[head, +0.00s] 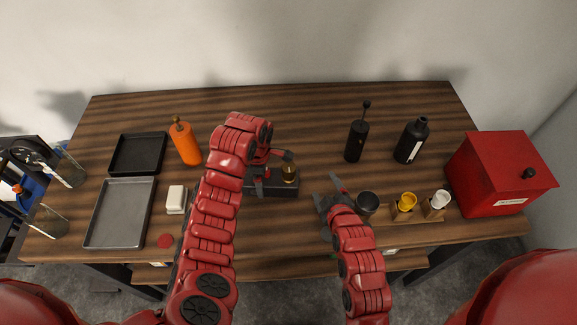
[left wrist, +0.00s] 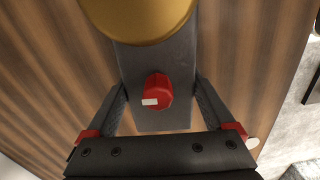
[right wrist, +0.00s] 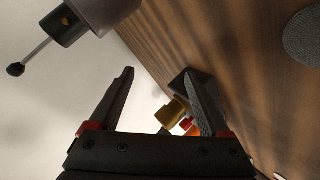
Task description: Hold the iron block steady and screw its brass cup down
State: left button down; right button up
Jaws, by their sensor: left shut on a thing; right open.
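The dark iron block (head: 285,190) lies on the table's middle. Its brass cup (head: 289,172) sits at its right end. In the left wrist view the brass cup (left wrist: 140,15) is at the top edge, and a red knob with a white mark (left wrist: 158,92) sits on the block (left wrist: 160,60). My left gripper (head: 268,172) is shut on the block, with a finger along each side. My right gripper (head: 326,188) is open and empty, right of the block and apart from it. In the right wrist view the brass cup (right wrist: 172,113) shows near the right finger. The cup's seating is unclear.
Right of my right gripper stand a dark cup (head: 367,203), a yellow cup (head: 406,201), a white cup (head: 440,199) and a red box (head: 495,175). Dark bottles (head: 356,140) (head: 411,140) stand behind. An orange bottle (head: 185,144) and trays (head: 120,212) are left.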

jog(key=shift+w+d+f+m+g+y, duration=0.25)
jog(key=shift+d+f+m+g+y, duration=0.2)
jog(key=shift+m, duration=0.45)
jog(key=shift+a+r+m+g+y, duration=0.1)
jog(key=shift+a+m+g+y, duration=0.15)
jog(key=shift+m+g+y, duration=0.3)
notch_tip(320, 180, up, 3)
jog(key=a+y, duration=0.1)
jog(key=y, duration=0.2)
jog(key=n+g+y, duration=0.1)
jog(key=y, duration=0.3)
send_near(291, 168)
jog(key=shift+h, duration=0.3)
jog(key=x, duration=1.1)
jog(key=shift+a+r, duration=0.1)
jog(key=shift+r, duration=0.1)
grip_shut()
